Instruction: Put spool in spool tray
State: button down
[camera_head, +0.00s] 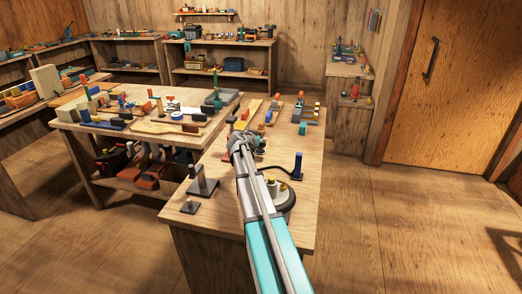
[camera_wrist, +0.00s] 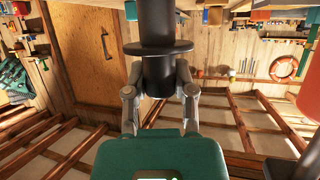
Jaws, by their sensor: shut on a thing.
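My gripper (camera_wrist: 160,91) is shut on a black spool-like piece (camera_wrist: 157,68), a dark cylinder with a wide flange, in the wrist view. One grey finger presses on each side, below the flange. In the head view my gripper (camera_head: 245,142) is over the middle of the near workbench (camera_head: 308,205); the held piece is hard to make out there. I cannot tell for sure which item is the spool tray. A dark round holder (camera_head: 289,198) with pale, yellow-topped pieces stands on this bench, partly hidden by my arm.
Dark posts on flat bases (camera_head: 203,187) stand left of my arm, and a blue post (camera_head: 298,168) stands right. Small coloured items and grey trays (camera_head: 306,113) fill the bench's far end. A cluttered second bench (camera_head: 190,100) is at left. The bench's right front is clear.

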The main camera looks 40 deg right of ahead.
aim_at(262, 145)
dwell(0.3)
jog(key=shift+w+d+f+b, duration=0.15)
jog(key=shift+d+f+b, duration=0.3)
jog(key=shift+f+b, duration=0.3)
jog(key=shift+a+f+b, duration=0.1)
jog(key=shift+f+b, duration=1.15)
jog(key=shift+f, duration=0.2)
jog(key=shift+c, duration=2.2)
grip_release()
jog(key=shift+r, duration=0.1)
jog(key=shift+r, duration=0.2)
jog(key=p+v, duration=0.4)
jog(key=v, duration=0.8)
jog(key=shift+p, duration=0.35)
